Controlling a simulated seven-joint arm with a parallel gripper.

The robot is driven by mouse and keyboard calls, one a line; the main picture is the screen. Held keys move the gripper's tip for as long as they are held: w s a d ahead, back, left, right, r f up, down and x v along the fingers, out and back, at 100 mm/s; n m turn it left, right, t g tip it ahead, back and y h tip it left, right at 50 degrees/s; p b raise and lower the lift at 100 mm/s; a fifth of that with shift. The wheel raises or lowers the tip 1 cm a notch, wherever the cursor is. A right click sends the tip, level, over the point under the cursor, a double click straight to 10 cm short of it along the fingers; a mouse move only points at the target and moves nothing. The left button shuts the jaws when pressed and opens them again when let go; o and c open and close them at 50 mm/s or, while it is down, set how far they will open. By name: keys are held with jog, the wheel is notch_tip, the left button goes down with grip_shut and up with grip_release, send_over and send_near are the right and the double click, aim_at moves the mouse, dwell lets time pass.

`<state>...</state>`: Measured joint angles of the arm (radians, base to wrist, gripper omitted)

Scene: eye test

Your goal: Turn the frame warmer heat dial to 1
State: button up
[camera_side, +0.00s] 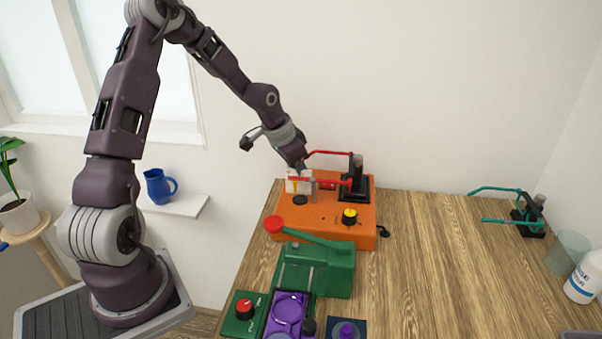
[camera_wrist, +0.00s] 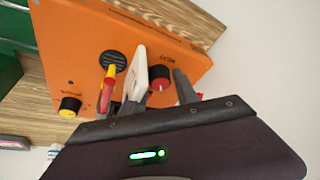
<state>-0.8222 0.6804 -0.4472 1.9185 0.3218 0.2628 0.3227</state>
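The orange box (camera_side: 330,228) on the wooden bench appears to be the frame warmer. Its heat dial (camera_wrist: 160,76), a red and black knob with a pale mark and small lettering beside it, shows in the wrist view; its numbers are too small to read. In the side view my gripper hides it. My gripper (camera_wrist: 160,82) is open at the box's top, with the dial showing between its grey fingers. A white plate-like piece (camera_wrist: 141,70) stands beside the dial, close to the left finger. I cannot tell whether a finger touches the dial.
A yellow knob (camera_side: 349,216) is on the box's near right. A green press (camera_side: 318,268) with a red-ended lever is in front. A teal clamp (camera_side: 528,214) and bottle (camera_side: 584,277) are far right. The bench middle is clear.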

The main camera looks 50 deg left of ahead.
aim_at(292, 189)
jog(key=shift+o, duration=0.9)
jog(key=shift+r, duration=0.1)
jog(key=v, duration=0.6)
jog(key=shift+s+r, duration=0.15)
jog(key=shift+r, duration=0.15)
jog(key=shift+s+r, duration=0.1)
jog(key=shift+d+r, duration=0.1)
jog(key=s+d+r+y, duration=0.2)
jog(key=s+d+r, duration=0.9)
jog(key=s+d, duration=0.4)
jog(key=s+d+n+t+h, duration=0.1)
jog(key=s+d+h, duration=0.1)
jog(key=s, duration=0.8)
jog(key=shift+s+d+r, duration=0.3)
jog(key=shift+d+r, duration=0.15)
jog(key=shift+d, duration=0.3)
